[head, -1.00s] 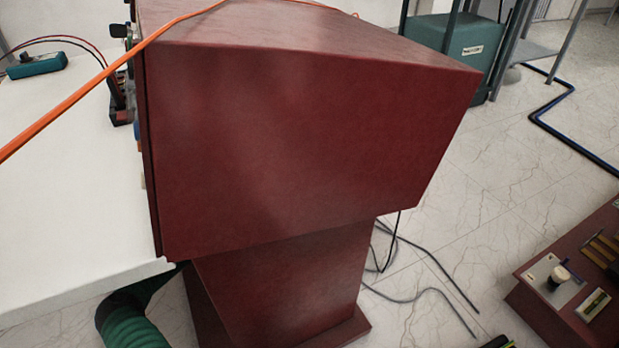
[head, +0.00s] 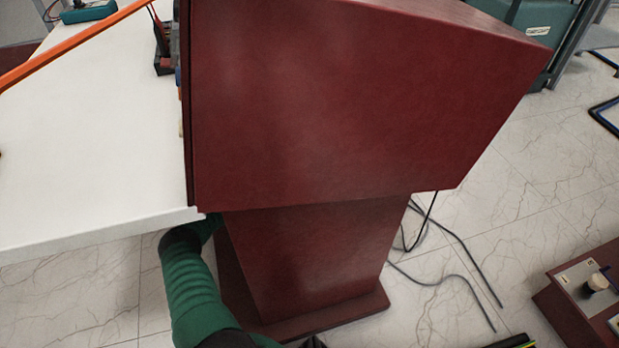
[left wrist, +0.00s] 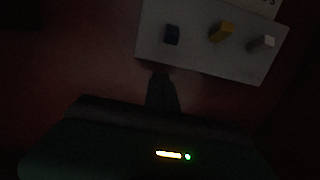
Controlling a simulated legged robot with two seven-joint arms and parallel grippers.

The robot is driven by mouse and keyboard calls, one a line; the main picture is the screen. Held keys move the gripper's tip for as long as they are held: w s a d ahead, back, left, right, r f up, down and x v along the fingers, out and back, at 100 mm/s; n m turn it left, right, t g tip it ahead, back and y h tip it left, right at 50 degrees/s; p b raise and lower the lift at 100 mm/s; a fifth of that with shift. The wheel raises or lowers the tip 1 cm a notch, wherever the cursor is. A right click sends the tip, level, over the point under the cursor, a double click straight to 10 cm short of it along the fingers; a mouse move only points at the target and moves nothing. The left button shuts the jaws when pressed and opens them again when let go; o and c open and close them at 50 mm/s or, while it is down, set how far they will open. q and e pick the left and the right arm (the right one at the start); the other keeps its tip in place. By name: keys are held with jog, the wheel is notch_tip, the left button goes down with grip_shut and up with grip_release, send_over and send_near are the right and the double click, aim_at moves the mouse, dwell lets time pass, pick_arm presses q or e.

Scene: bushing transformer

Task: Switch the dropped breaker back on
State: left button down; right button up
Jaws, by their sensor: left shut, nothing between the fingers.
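In the dark left wrist view, a pale panel (left wrist: 195,57) on a dark red face carries a blue lever (left wrist: 172,34), a yellow lever (left wrist: 221,31) and a grey-white lever (left wrist: 262,43). Which of them is the dropped breaker I cannot tell. My left gripper (left wrist: 160,76) is shut and empty, its fingertips by the panel's lower edge, below the blue lever in the picture. In the head view the red cabinet (head: 350,100) hides its switch face and my left gripper; my green left arm reaches up beside its pedestal. My right gripper is not in view.
A white table (head: 90,150) stands against the cabinet's left side, with a teal meter (head: 88,11) on it. Loose cables (head: 455,275) lie on the floor. A red control box (head: 590,300) is at the right.

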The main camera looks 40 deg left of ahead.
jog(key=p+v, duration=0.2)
jog(key=p, duration=0.1)
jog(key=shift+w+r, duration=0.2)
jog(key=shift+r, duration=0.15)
